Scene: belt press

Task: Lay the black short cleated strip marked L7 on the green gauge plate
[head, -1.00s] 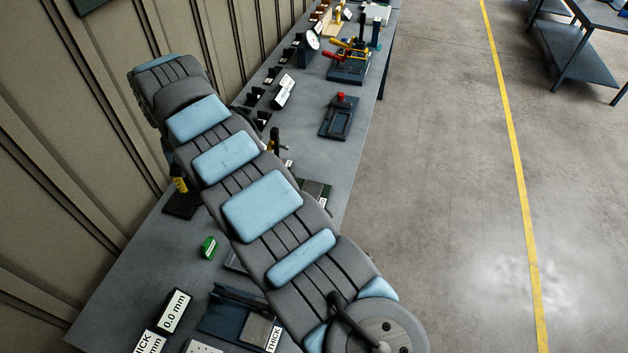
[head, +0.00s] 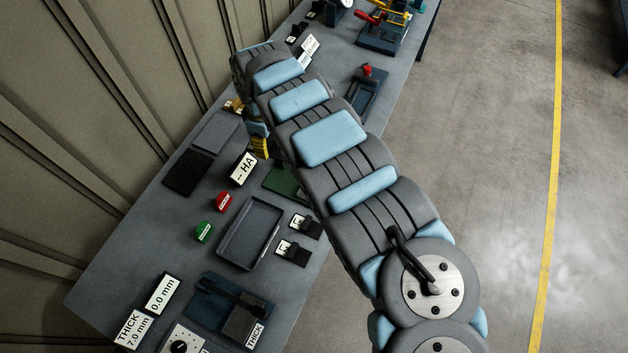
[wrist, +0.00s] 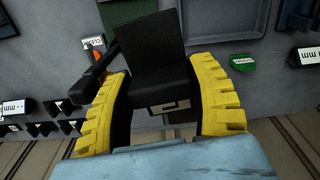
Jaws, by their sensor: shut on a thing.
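My gripper (wrist: 165,85) has two yellow ribbed fingers and is shut on a black strip (wrist: 148,45). The strip sticks out beyond the fingers in the wrist view; its L7 mark cannot be read. The green gauge plate (head: 284,184) lies on the bench in the head view, partly hidden by my arm. A dark green surface, likely that plate, shows at the top of the wrist view (wrist: 128,12), beyond the strip. In the head view only a yellow part of my gripper (head: 260,147) shows, up and left of the plate.
A sign reading "-- HA" (head: 242,170) stands left of the plate. A grey tray (head: 249,233), red and green buttons (head: 223,201) and two small black stands (head: 305,226) are nearer. Grey and black pads (head: 188,173) lie to the left. Thickness signs (head: 133,328) stand at the front.

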